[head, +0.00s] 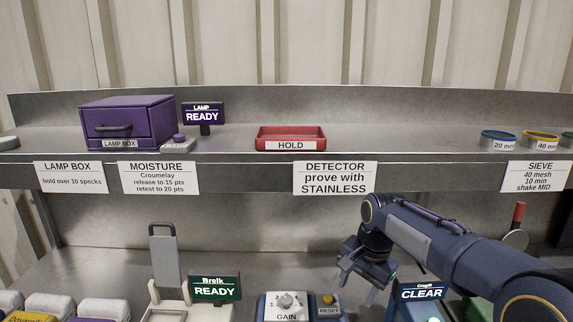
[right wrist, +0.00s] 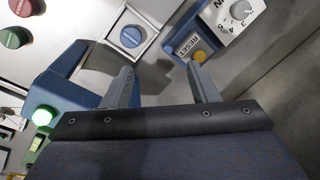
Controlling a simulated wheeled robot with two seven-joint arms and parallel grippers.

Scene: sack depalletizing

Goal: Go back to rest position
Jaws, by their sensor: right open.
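My right gripper (head: 366,276) hangs over the lower bench in the head view, beside the box with the CLEAR display (head: 421,292). In the right wrist view its two fingers (right wrist: 164,88) are apart with nothing between them. A yellow RESET button (right wrist: 201,54) lies just beyond the fingertips there; the same button (head: 327,299) shows left of the gripper in the head view. My left gripper is not in view.
The GAIN dial (head: 286,300) and a READY display (head: 214,287) stand on the lower bench. The upper shelf holds a purple lamp box (head: 127,120), a red HOLD tray (head: 291,133) and sieves (head: 499,136). A blue housing (right wrist: 62,88) is close to one finger.

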